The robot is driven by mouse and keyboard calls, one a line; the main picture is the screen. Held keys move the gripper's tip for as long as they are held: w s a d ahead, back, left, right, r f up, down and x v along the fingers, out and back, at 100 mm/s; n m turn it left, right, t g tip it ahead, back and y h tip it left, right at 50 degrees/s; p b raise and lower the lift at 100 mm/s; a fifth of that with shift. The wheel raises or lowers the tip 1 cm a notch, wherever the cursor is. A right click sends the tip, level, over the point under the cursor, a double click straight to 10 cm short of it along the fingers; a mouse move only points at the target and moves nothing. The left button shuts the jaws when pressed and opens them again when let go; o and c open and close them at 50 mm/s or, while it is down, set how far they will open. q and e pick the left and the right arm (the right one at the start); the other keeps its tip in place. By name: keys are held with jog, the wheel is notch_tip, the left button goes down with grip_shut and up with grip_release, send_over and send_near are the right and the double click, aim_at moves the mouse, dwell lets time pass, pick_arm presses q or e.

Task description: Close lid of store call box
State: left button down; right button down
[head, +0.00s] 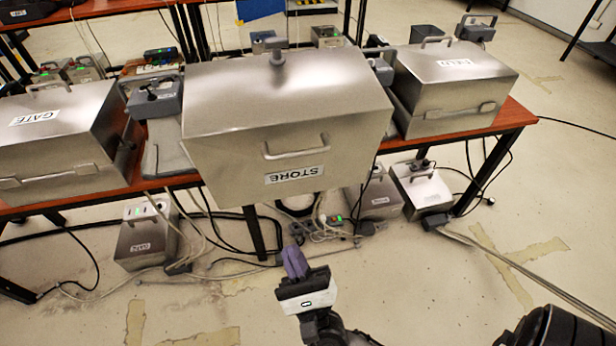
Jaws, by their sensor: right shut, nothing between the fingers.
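The steel STORE call box (285,95) is in the middle of the table in the head view. Its lid panel with a handle (295,148) and a STORE label (295,175) faces me and juts past the table's front edge. It looks larger and nearer than the neighbouring lids, as if raised. The inside of the box is hidden, and I cannot tell how wide any gap is. My right gripper (294,262) has purple fingers, is shut and empty, and is below and in front of the lid, apart from it. My left gripper is not in view.
The GATE box (60,140) stands left and the FIELD box (455,85) right on the wooden table. A grey phone unit (155,97) sits left of STORE. Small boxes (147,235) and cables lie under the table. The floor in front is mostly clear.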

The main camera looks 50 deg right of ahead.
jog(key=s+d+m+g+h, duration=0.1)
jog(key=d+m+g+h, duration=0.15)
jog(key=m+h, duration=0.5)
jog(key=m+p, duration=0.1)
jog(key=m, duration=0.1)
send_near(287, 138)
notch_tip(287, 138, up, 3)
jog(key=shift+w+d+r+y, duration=0.15)
jog(key=shift+w+d+r, duration=0.05)
jog(key=shift+d, duration=0.15)
jog(key=shift+w+d+r+y, duration=0.1)
jog(key=shift+w+d+r, duration=0.1)
jog(key=shift+d, duration=0.15)
